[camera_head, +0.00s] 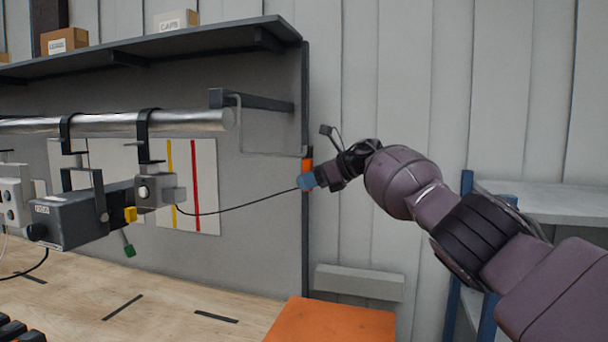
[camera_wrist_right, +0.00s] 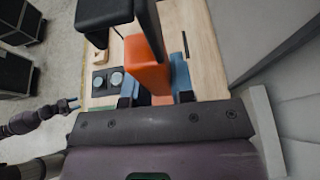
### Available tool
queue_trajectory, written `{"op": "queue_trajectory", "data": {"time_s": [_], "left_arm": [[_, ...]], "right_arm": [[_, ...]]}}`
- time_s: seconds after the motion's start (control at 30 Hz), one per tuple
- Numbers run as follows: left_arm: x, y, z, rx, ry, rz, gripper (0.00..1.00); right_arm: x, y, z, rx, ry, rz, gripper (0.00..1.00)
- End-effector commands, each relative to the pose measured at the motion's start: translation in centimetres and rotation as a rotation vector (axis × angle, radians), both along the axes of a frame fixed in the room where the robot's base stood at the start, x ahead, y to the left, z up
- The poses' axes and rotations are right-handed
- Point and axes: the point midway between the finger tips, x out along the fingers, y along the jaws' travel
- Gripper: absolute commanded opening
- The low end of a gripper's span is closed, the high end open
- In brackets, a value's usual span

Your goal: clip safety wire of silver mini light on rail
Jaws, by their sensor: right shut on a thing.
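The silver mini light (camera_head: 156,190) hangs by a black clamp from the silver rail (camera_head: 180,121) in the head view. A thin black wire (camera_head: 240,207) sags from its right side to my right gripper (camera_head: 306,181). My right gripper is to the right of the rail's end, shut on an orange piece (camera_head: 307,164) at the wire's end. In the wrist view the orange piece (camera_wrist_right: 147,65) is between the blue fingertips, with black parts beside it. My left gripper (camera_wrist_right: 72,104) shows small at the left of the wrist view; its opening is too small to tell.
A larger dark grey light (camera_head: 72,218) hangs left of the silver one. A dark bracket (camera_head: 255,101) juts out near the rail's end, under the shelf (camera_head: 150,50). An orange surface (camera_head: 330,322) is below my right gripper. The wooden bench (camera_head: 170,300) is partly bare.

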Motion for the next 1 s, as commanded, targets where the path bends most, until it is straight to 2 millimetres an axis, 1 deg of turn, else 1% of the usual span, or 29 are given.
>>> {"op": "queue_trajectory", "data": {"time_s": [0.03,0.1,0.27,0.57,1.0], "left_arm": [[0.0,0.0,0.0,0.0,0.001,0.0,0.48],[-0.1,0.0,0.1,0.0,0.001,0.0,0.48],[-0.1,0.0,0.1,0.0,0.001,0.0,0.48],[-0.2,0.0,0.0,-0.001,0.004,0.001,0.48],[-0.2,0.0,0.0,-0.001,0.004,0.001,0.48]], "right_arm": [[-0.2,0.1,0.5,0.003,-0.001,0.011,0.0],[-0.5,0.1,0.9,0.0,-0.001,0.021,0.0],[-0.8,0.1,1.3,0.0,-0.001,0.029,0.0],[-1.6,0.4,1.3,-0.002,-0.002,0.028,0.0],[-4.3,1.5,1.3,-0.002,-0.002,0.028,0.0]]}}
